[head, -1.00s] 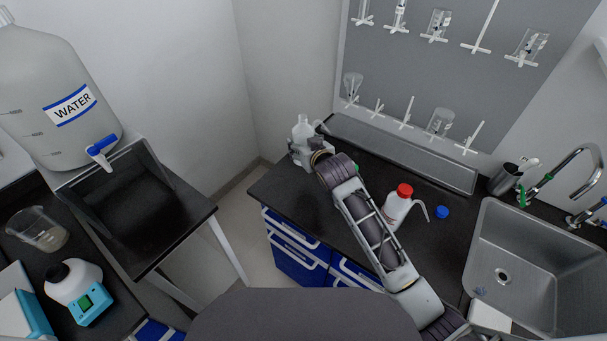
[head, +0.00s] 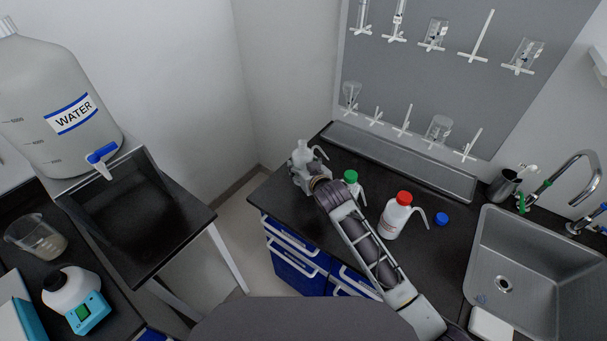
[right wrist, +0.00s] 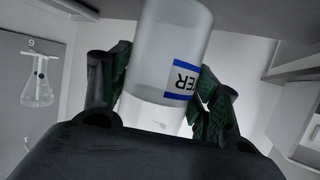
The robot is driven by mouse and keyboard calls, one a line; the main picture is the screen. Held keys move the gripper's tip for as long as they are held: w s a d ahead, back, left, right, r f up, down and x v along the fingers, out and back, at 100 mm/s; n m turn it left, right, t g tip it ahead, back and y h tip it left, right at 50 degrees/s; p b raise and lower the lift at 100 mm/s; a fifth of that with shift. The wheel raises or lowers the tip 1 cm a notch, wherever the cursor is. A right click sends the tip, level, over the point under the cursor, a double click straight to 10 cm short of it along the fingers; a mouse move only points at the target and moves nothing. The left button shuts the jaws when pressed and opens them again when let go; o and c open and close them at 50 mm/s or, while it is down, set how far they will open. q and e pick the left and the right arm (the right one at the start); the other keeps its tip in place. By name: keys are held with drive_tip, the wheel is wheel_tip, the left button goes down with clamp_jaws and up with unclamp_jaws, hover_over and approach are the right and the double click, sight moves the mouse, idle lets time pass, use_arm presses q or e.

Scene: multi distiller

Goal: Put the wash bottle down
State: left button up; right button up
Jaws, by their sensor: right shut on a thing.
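The wash bottle (head: 301,151) is whitish, held at the back left of the black counter. My right gripper (head: 307,168) is shut on it. In the right wrist view the translucent bottle (right wrist: 174,60) stands between the two fingers of the right gripper (right wrist: 160,100), with part of a blue-edged WATER label showing upside down. I cannot tell whether its base touches the counter. My left gripper is not in view.
A green-capped bottle (head: 351,177) and a red-capped bottle (head: 396,217) stand on the counter (head: 450,265) beside my right arm. A blue cap (head: 441,219) lies near them. A metal sink (head: 535,265) is at right. A water tank (head: 50,95) stands at left.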

drive_tip(key=shift+f, duration=1.65)
drive_tip(key=o, duration=0.8)
drive_tip(key=shift+f, duration=0.15)
drive_tip(key=shift+s, duration=0.15)
drive_tip(key=shift+v, duration=3.7)
